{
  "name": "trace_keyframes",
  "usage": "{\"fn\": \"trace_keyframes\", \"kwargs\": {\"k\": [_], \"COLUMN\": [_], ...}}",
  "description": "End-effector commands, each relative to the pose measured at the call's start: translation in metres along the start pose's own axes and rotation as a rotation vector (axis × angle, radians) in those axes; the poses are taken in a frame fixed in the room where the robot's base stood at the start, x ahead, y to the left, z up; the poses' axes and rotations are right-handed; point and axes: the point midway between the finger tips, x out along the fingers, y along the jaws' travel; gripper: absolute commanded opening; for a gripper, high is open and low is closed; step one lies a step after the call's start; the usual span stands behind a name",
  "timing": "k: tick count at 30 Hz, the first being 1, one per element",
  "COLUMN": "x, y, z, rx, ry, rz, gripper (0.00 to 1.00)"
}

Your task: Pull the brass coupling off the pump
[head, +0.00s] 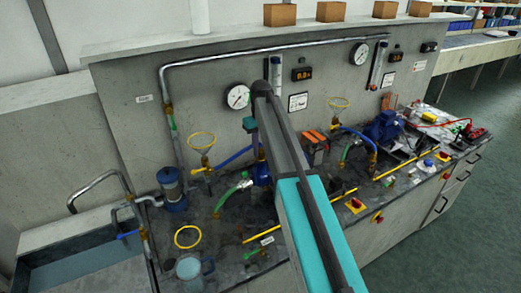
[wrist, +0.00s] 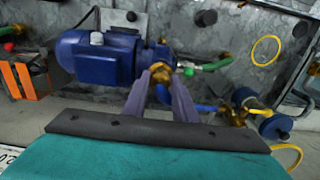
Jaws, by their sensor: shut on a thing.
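In the wrist view a blue pump (wrist: 95,62) lies left of centre, with a brass coupling (wrist: 187,70) at its right end. A green hose (wrist: 212,64) runs right from the coupling. My gripper (wrist: 171,74) is shut on the brass coupling, its grey fingers reaching in and partly covering it. Whether the coupling is still seated against the pump cannot be made out.
A second blue pump (head: 384,130) stands farther right on the bench. A sink basin (head: 75,262) is at the far left.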

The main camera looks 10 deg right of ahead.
Motion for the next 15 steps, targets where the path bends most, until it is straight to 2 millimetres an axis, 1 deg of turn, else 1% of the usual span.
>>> {"fn": "trace_keyframes", "kwargs": {"k": [15], "x": [-0.019], "y": [0.0], "z": [0.0], "rx": [0.0], "ry": [0.0], "rz": [0.0], "gripper": [0.02]}}
